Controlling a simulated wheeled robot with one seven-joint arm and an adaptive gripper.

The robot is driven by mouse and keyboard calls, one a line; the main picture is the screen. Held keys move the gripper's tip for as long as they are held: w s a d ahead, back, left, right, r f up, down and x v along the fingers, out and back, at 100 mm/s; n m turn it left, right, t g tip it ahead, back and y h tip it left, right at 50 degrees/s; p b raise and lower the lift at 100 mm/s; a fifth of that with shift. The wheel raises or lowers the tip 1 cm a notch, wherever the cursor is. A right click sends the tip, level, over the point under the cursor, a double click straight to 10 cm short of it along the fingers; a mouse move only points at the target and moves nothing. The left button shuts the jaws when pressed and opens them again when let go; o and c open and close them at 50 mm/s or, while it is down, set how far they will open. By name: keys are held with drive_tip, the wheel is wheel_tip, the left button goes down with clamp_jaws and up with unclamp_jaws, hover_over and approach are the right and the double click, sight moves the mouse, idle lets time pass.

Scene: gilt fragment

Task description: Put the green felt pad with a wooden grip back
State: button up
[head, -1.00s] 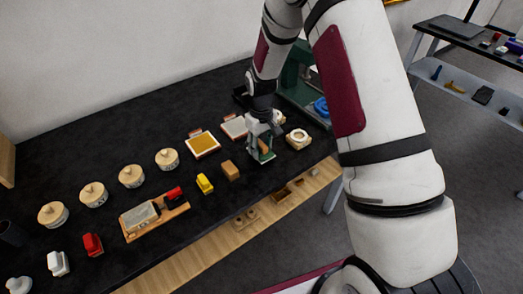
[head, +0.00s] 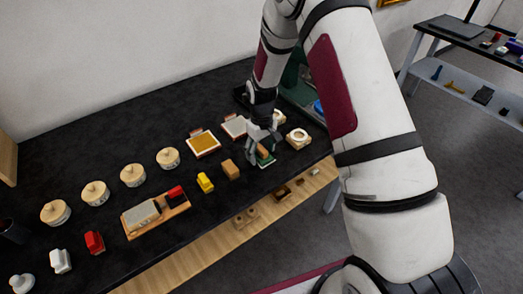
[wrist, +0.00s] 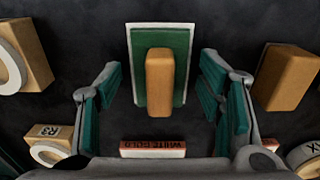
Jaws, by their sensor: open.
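The green felt pad (wrist: 182,60) with its upright wooden grip (wrist: 160,85) lies flat on a pale-edged base in the wrist view. The pad also shows at the table's front right in the head view (head: 266,160), partly hidden by my fingers. My gripper (wrist: 160,90) is open, its teal-padded fingers apart on the left and right of the wooden grip, with a gap on each side. It also shows just above the pad in the head view (head: 262,143).
A plain wooden block (head: 230,169) stands just left of the pad. A wooden block with a white ring (head: 298,138) is to its right. A tray with an amber sheet (head: 203,143) lies behind. A white label (wrist: 153,149) is near my palm. Several lidded round boxes line the left.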

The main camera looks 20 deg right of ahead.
wheel_tip(320, 180, up, 13)
drive_tip(key=b, duration=0.1)
wheel_tip(320, 180, up, 11)
drive_tip(key=t, duration=0.2)
hover_over(262, 149)
drive_tip(key=s, duration=0.5)
drive_tip(key=s+r+m+t, duration=0.1)
drive_tip(key=s+r, duration=0.5)
drive_tip(key=s, duration=0.5)
drive_tip(key=s+r+m+t, duration=0.2)
drive_tip(key=s+r, duration=0.4)
drive_tip(key=s, duration=0.6)
drive_tip(key=shift+r+m, duration=0.15)
drive_tip(key=shift+m, duration=0.15)
drive_tip(key=shift+t, duration=0.3)
